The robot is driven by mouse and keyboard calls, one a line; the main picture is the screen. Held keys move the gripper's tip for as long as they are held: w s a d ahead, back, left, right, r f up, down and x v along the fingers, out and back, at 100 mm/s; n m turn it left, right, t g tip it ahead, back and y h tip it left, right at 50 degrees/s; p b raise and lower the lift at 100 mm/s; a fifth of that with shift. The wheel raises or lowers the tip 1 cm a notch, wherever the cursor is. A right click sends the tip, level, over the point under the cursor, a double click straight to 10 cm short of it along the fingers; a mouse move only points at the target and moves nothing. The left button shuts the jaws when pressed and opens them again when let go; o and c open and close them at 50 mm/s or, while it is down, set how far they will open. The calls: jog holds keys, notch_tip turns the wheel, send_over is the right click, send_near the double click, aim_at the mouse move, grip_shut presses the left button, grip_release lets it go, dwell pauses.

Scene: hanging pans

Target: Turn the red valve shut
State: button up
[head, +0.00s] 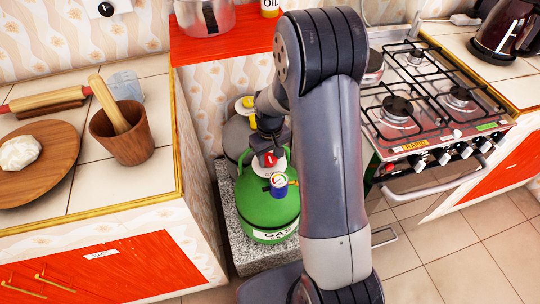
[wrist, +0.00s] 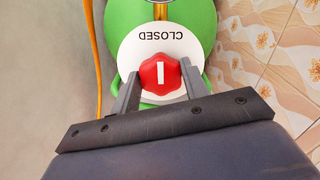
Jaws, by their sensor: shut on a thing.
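The red valve (head: 269,159) is on top of the green gas cylinder (head: 262,208) in the head view. In the wrist view, the red valve (wrist: 160,74) is a lobed knob with a white bar, on a white disc (wrist: 133,49). The disc reads CLOSED, upside down, at the top of the picture. The bar stands upright in the picture, roughly in line with that word. My gripper (wrist: 160,70) is shut on the knob, one finger on each side. In the head view my arm partly hides the grip.
A round gauge (head: 279,181) sits on the cylinder close to the valve. A grey cylinder (head: 236,135) stands behind. The counter (head: 145,176) is at left and the gas stove (head: 425,100) at right, so the gap is narrow. An orange hose (wrist: 91,50) runs beside the disc.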

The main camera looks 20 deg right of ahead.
aim_at(270, 158)
dwell(0.4)
jog(key=o, duration=1)
notch_tip(270, 158, up, 11)
jog(key=p, duration=0.1)
jog(key=shift+f, duration=0.15)
notch_tip(270, 158, down, 11)
jog(key=shift+b, duration=0.55)
